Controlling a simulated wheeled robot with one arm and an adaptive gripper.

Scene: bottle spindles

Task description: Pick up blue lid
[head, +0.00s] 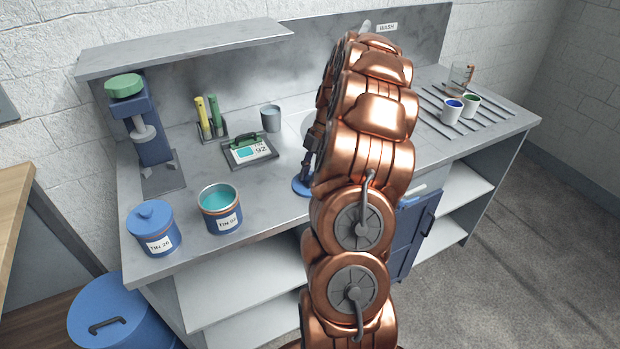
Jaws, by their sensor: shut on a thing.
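A round blue lid (301,187) shows at the left edge of my copper arm, low over or on the grey worktop; I cannot tell if it touches the surface. My gripper (306,172) points down at it and is shut on it. The arm hides the lid's right part and much of the gripper. An open tin marked TIN 07 (221,221), with teal contents, stands to the left, apart from the lid. TIN 26 (156,242), further left, has its own blue lid (150,214) on.
A tablet-like device (249,150), a grey cup (271,118) and a holder with yellow and green tubes (210,130) stand behind. A blue press (146,135) is at the left. Two paint cups (452,111) stand on the ribbed right side. The upper shelf (185,48) overhangs the back.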

